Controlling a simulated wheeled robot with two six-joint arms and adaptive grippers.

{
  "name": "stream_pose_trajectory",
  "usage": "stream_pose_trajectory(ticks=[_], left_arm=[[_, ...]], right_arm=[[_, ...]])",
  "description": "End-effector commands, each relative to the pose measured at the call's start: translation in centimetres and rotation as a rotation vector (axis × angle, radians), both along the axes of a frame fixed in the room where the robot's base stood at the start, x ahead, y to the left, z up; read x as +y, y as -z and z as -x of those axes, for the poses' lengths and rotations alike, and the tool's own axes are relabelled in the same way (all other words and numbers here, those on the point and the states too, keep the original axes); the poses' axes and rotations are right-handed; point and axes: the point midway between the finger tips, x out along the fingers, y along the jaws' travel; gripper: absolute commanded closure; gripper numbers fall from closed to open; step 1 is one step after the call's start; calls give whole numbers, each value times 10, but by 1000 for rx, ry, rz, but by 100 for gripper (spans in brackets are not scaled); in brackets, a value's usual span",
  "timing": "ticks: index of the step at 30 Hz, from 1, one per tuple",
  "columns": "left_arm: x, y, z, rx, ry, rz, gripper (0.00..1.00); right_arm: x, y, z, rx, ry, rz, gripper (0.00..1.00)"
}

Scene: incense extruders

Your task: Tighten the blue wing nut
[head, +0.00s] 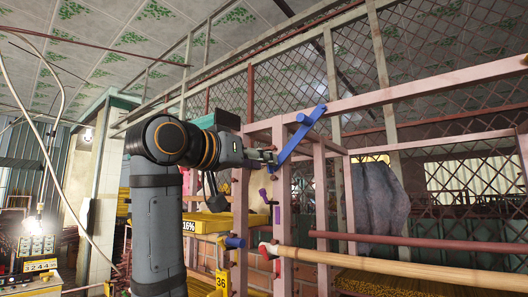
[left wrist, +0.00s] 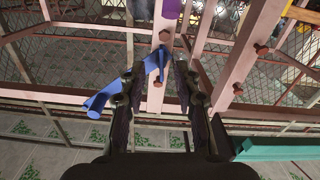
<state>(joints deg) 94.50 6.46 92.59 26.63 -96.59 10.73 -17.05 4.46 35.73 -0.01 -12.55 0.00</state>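The blue wing nut (head: 299,135) is on a pink wooden post of the frame. In the head view it shows as a slanted blue bar with a short cylinder near its upper end. My left gripper (head: 270,156) is at the bar's lower end. In the left wrist view, a blue part (left wrist: 152,63) lies between the spread fingers of my left gripper (left wrist: 158,72), and a longer blue arm (left wrist: 45,93) runs out to the left past the left finger. The fingers look open; contact cannot be told. My right gripper is not in view.
Pink posts and beams (head: 322,185) surround the work spot. Another blue handle (head: 235,242) and purple parts (head: 262,193) are lower down. A bamboo pole (head: 400,261) crosses at lower right. A grey cloth (head: 378,198) hangs at right. Wire mesh (head: 440,50) stands behind.

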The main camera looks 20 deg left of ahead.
Motion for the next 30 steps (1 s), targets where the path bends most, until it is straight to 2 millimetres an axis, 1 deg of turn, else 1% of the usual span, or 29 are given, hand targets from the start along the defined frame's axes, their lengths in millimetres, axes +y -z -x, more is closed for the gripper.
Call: stream_pose_trajectory(ticks=[1, 4, 13, 20, 30], left_arm=[[-3, -3, -6, 2, 1, -1, 68], [-5, -1, -14, 0, -1, 0, 68], [-6, 0, -16, -1, -1, 0, 68], [-6, 0, -16, -1, -1, 0, 99], [-6, 0, -16, -4, -1, -8, 100]], right_arm=[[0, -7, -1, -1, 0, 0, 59], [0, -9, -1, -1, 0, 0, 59], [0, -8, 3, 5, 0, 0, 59], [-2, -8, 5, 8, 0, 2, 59], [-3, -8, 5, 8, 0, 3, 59]])
